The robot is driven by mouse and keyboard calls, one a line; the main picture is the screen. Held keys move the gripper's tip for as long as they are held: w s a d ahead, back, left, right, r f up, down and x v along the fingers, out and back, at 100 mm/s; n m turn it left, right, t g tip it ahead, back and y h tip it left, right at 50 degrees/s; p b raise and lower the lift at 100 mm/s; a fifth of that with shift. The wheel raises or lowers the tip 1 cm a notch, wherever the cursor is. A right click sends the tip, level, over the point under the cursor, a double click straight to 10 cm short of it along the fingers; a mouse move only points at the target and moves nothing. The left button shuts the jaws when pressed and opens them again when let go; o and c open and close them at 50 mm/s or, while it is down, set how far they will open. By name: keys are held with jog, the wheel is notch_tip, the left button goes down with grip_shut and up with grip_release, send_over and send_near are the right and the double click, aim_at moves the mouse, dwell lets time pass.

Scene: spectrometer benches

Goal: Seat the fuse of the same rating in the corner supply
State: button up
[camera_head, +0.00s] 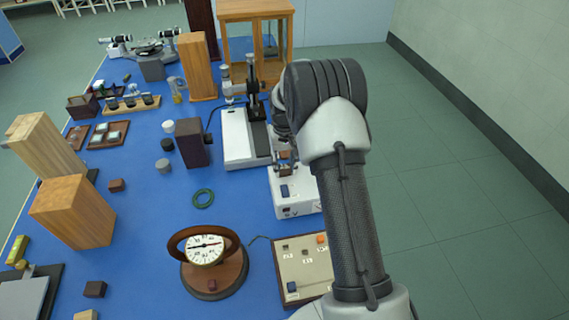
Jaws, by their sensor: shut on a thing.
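A white supply box (296,200) with a blue switch and a small label stands at the table's right edge. A beige supply box (290,256) with a blue switch and an orange part stands nearer; my arm covers its right side. I cannot tell which is the corner supply. My gripper (286,160) points down over the back of the white box, partly hidden by my wrist. It is shut on a small brown block (285,169), probably the fuse; its rating is unreadable. Whether the block touches the box is unclear. Similar brown blocks (116,185) lie on the left of the table.
A round dial meter (206,249) stands in front, left of the beige box. A microscope-like instrument (240,136) stands behind the white box. Floor is clear at right.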

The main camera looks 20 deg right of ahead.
jog(key=o, duration=1.1)
notch_tip(320, 180, up, 12)
jog(key=shift+s, duration=0.1)
dwell(0.6)
